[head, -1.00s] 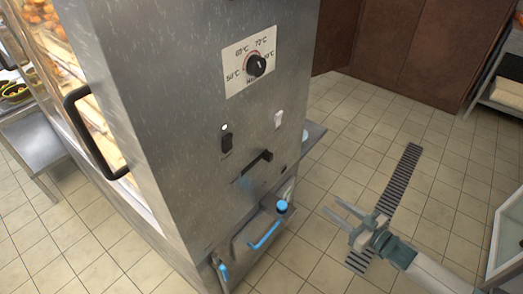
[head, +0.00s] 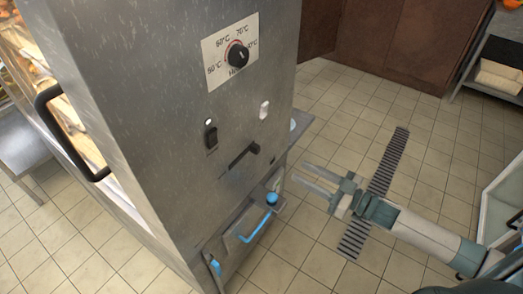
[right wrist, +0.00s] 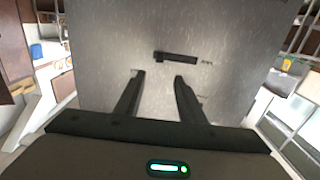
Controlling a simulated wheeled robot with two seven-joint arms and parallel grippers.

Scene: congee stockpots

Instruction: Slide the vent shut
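The vent slider is a black knob (head: 252,149) at the right end of a dark slot in the steel cabinet's control panel (head: 190,110). My right gripper (head: 299,173) is to the right of the cabinet, apart from the knob, with its two fingers spread and pointing toward the cabinet. In the right wrist view the dark slot and slider (right wrist: 177,57) lie on the steel face beyond the open fingers (right wrist: 159,76), with nothing between the fingers. My left gripper is not in view.
Below is a drawer with a blue handle (head: 256,228) and a blue knob (head: 271,198). The tiled floor (head: 300,250) to the right is open.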

